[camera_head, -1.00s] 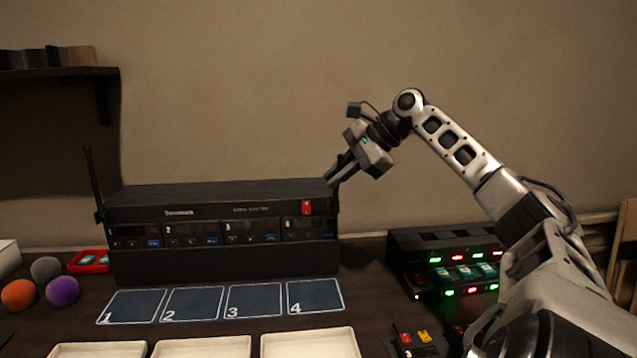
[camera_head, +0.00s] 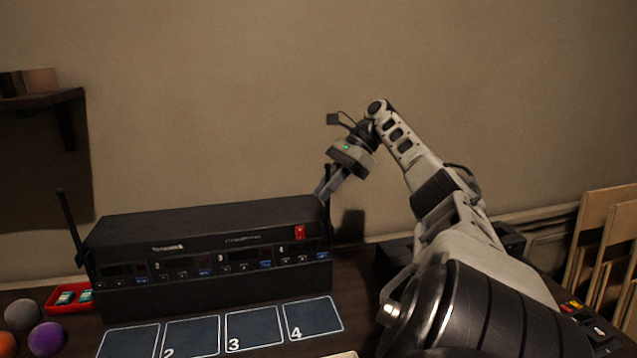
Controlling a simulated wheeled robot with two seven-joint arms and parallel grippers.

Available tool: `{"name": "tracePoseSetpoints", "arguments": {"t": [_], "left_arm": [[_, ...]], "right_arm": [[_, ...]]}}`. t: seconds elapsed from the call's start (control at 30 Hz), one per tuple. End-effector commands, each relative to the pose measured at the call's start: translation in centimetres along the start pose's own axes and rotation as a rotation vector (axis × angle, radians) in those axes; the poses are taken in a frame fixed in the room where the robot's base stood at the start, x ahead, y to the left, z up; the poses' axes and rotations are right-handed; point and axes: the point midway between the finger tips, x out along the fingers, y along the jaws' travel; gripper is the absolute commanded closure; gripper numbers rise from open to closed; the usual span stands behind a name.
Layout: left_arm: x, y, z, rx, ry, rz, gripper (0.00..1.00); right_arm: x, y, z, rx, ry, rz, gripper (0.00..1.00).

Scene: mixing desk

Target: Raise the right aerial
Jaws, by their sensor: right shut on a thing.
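A black radio receiver rack (camera_head: 210,248) stands on the desk against the wall. Its left aerial (camera_head: 70,226) stands up, leaning slightly left, at the rack's left end. My right gripper (camera_head: 322,192) is at the rack's upper right corner, pointing down and left. It is shut on the right aerial, which is mostly hidden by the fingers, so its exact angle cannot be told. My left gripper is not in view.
A red switch (camera_head: 300,232) sits on the rack's front. Numbered mats (camera_head: 254,329) lie before it. A red tray (camera_head: 70,299) and several balls (camera_head: 47,338) are at the left. My right arm partly hides a black unit (camera_head: 398,262) at the right.

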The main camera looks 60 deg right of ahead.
Motion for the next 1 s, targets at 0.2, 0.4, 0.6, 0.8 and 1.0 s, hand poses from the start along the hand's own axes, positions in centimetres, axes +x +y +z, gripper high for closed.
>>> {"name": "tracePoseSetpoints", "arguments": {"t": [0.2, 0.4, 0.6, 0.8, 1.0], "left_arm": [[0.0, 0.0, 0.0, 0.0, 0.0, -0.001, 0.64], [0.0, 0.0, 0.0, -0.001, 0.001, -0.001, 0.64], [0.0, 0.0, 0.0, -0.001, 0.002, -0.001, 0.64], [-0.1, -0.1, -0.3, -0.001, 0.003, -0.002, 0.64], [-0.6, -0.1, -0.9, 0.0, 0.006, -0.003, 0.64]], "right_arm": [[0.0, 0.0, -0.1, 0.006, -0.001, 0.0, 1.0], [0.0, 0.0, -0.1, 0.006, 0.0, 0.0, 0.68], [0.0, 0.0, -0.1, 0.004, 0.0, 0.0, 0.68], [-0.5, 0.0, 0.5, 0.002, 0.0, -0.001, 0.68], [-2.1, 0.0, 1.9, 0.003, -0.001, -0.002, 0.68]]}}
